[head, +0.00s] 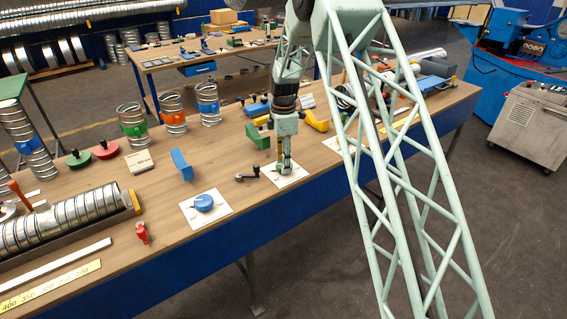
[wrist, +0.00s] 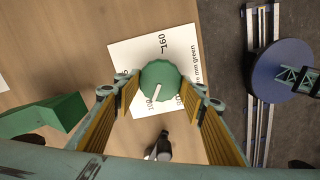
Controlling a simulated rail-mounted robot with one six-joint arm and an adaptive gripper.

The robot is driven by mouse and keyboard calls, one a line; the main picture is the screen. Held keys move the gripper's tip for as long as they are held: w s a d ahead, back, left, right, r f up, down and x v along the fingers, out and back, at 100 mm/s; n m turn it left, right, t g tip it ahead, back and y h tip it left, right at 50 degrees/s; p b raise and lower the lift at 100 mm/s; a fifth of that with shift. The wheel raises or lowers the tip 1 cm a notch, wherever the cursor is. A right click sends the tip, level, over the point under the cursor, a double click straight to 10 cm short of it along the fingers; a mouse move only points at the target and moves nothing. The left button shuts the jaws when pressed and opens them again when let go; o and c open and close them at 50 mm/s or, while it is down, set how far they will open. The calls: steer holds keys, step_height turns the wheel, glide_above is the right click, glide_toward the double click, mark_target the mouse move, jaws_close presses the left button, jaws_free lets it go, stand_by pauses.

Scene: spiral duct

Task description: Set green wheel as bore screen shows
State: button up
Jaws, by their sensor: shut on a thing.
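In the wrist view the green wheel (wrist: 165,76) sits on a white printed card (wrist: 122,54), between the fingers of my gripper (wrist: 161,92). A white mark on the wheel points towards the lower left, at a partly hidden number. "160" and "mm green" can be read on the card; other print is partly covered. In the head view my gripper (head: 284,169) points down over the card (head: 301,172), shut on the wheel, which its fingers mostly hide. A blue upright panel (head: 181,165) stands to the left; I cannot tell whether it is the bore screen, and no reading shows.
A black crank handle (head: 247,176) lies just left of the card. A blue wheel (head: 205,202) on its own card and a red clamp-like item (head: 142,233) stand farther left. A green block (head: 263,139) lies behind. The table's front edge is close.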

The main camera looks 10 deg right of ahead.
steer(key=o, duration=0.8)
steer(key=shift+o, duration=0.2)
step_height(320, 180, up, 12)
stand_by(0.5)
stand_by(0.3)
